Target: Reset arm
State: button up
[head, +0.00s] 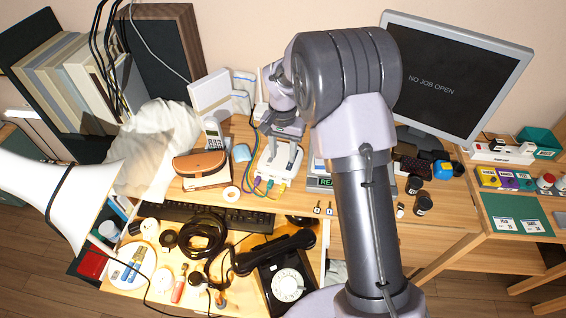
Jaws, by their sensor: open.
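My arm rises from the bottom right of the head view, bends near the top and folds back down to the left. My gripper (279,160) hangs above the back middle of the desk, over a white box with cables. Its two fingers are apart, with nothing seen between them. A black dial phone (287,284) lies at the front of the desk, apart from my gripper. Its handset (275,252) lies across its upper part. My arm hides part of the desk to the right of the phone.
A monitor (450,75) stands at the back right. A black keyboard (205,216), a coil of black cable (203,236) and a brown pouch (200,164) lie left of the phone. A white lamp shade (50,190) juts in at left. Small jars stand right of my arm.

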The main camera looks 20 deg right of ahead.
jog(key=shift+r, duration=0.7)
jog(key=s+a+r+n+t+b, duration=0.1)
jog(key=s+a+r+t+b, duration=0.15)
jog(key=s+r, duration=1.05)
jog(key=s+a+r+n+t+y, duration=0.1)
jog(key=s+a+r+t+y, duration=0.1)
jog(key=s, duration=1.4)
jog(key=shift+s+a+r+t+b, duration=0.15)
jog(key=shift+a+r+t+b, duration=0.25)
jog(key=shift+r+t, duration=0.25)
